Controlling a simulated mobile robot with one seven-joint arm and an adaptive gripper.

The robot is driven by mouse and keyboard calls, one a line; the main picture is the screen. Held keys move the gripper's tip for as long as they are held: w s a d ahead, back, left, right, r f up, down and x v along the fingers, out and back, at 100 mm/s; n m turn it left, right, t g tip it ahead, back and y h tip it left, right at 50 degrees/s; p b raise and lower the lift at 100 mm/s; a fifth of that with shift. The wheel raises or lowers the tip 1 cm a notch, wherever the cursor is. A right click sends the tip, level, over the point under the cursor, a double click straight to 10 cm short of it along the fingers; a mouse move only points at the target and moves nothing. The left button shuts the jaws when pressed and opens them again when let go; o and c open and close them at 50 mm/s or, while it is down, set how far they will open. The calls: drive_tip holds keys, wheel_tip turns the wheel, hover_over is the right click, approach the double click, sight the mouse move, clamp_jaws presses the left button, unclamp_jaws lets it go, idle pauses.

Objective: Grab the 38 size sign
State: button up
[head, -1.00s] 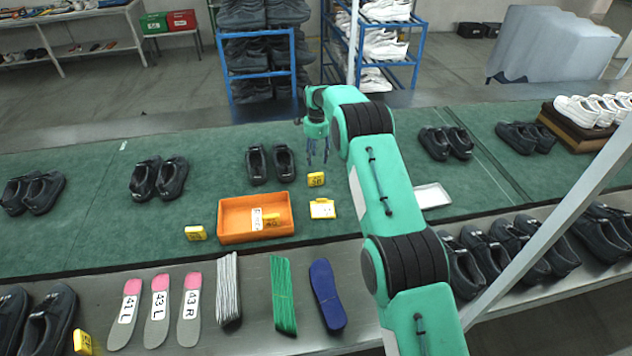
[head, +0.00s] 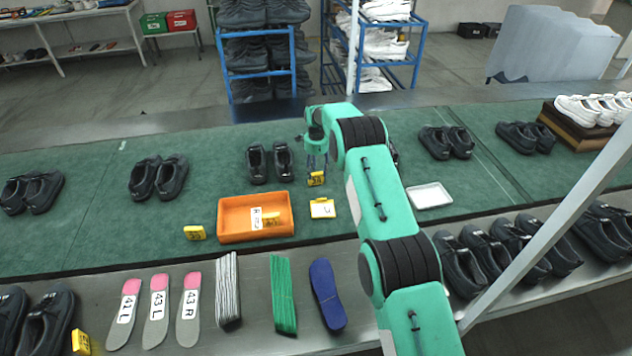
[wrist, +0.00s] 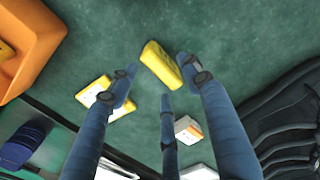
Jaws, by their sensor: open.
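A small yellow sign (head: 316,179) stands on the green mat behind the yellow-and-white holder; its number looks like 38 but is small. My gripper (head: 317,168) is directly above it, pointing down, with the fingers partly overlapping the sign in the head view. In the wrist view the yellow sign (wrist: 161,65) lies between and just beyond the spread blue fingers of my gripper (wrist: 158,82). The fingers are open and hold nothing. I cannot read the sign's face in the wrist view.
An orange tray (head: 226,237) with a yellow sign inside stands left of my gripper. A yellow-and-white holder (head: 322,209) is close in front. Another yellow sign (head: 195,232) sits left of the tray. Black shoes (head: 269,164) stand close left of the gripper. A white tray (head: 430,196) lies right.

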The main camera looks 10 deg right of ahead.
sight(316, 174)
idle(0.3)
drive_tip(key=shift+f+b, duration=0.4)
drive_tip(key=shift+f, duration=2.2)
clamp_jaws()
